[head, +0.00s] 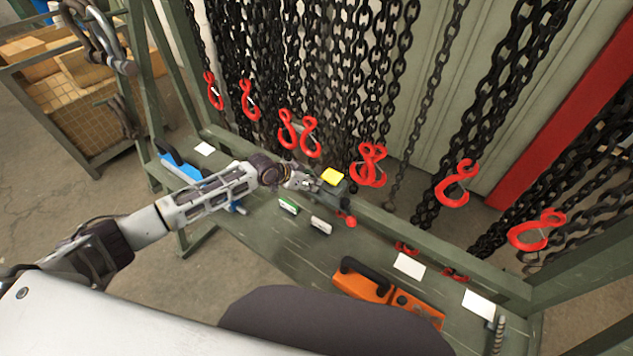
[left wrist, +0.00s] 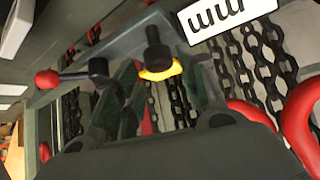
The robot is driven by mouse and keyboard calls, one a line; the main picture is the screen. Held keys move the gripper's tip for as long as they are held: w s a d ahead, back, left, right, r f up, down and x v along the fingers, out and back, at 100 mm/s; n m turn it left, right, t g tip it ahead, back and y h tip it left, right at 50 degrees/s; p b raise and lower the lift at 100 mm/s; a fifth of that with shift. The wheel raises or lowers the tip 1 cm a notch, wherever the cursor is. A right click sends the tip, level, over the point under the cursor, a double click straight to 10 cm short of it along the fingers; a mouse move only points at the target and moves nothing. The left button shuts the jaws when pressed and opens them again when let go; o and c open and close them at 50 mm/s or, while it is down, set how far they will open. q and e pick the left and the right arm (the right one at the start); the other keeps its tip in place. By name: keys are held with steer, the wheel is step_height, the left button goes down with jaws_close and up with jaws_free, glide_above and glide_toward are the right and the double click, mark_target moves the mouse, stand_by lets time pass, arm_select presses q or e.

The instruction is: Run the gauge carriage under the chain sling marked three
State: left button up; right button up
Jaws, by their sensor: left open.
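The gauge carriage appears to be the small dark block with a yellow top (head: 332,177) and a red ball knob (head: 351,221), on the rail in front of the chains. In the left wrist view, a red ball lever (left wrist: 47,79), a black knob (left wrist: 157,55) and a yellow part (left wrist: 160,72) show close up. My left gripper (head: 311,185) is open, right beside the carriage; contact is unclear. Several chain slings with red hooks (head: 368,165) hang behind it. I cannot read which is marked three. My right gripper is out of view.
A green bench (head: 270,235) holds white cards (head: 409,265), small blocks (head: 321,225), a blue tool (head: 180,164) and an orange tool (head: 375,286). A white plate with black marks (left wrist: 225,14) is close in the left wrist view. A mesh crate (head: 85,98) stands at left.

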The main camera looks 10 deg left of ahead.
arm_select(q)
steer(key=shift+x, duration=2.1)
jaws_close()
